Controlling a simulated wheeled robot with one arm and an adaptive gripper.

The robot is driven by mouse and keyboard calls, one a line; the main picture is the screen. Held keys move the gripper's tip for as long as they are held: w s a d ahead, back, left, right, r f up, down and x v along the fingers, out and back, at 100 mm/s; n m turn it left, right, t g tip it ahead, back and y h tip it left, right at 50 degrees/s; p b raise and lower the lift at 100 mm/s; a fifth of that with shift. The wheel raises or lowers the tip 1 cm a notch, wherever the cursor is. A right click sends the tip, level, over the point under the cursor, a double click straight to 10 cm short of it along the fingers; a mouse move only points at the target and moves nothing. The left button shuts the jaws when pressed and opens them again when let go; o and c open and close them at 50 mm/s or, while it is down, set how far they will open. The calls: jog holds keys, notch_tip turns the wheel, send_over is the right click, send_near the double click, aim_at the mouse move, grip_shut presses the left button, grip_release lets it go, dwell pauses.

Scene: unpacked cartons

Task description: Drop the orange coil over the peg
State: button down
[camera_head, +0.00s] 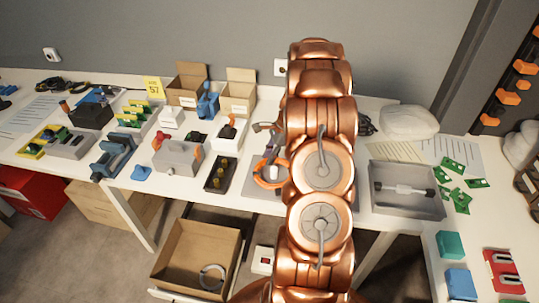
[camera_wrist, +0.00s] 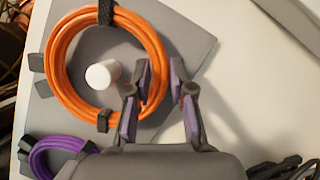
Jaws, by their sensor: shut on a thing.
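The orange coil (camera_wrist: 62,60) is a loop with dark ties; it also shows beside my arm in the head view (camera_head: 260,181). My gripper (camera_wrist: 160,78) is shut on the coil's right side, which passes between its purple-padded fingers. The white peg (camera_wrist: 102,74) appears inside the loop in the wrist view and stands on a grey board (camera_wrist: 185,30). I cannot tell how high the coil is above the board.
A purple coil (camera_wrist: 48,158) lies at the board's lower left. A grey tray (camera_head: 410,203) is on the right.

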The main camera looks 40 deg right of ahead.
jog(key=shift+f, duration=0.45)
jog(key=c, duration=0.9)
grip_release()
jog(key=v, duration=1.2)
jog(key=shift+a, duration=0.1)
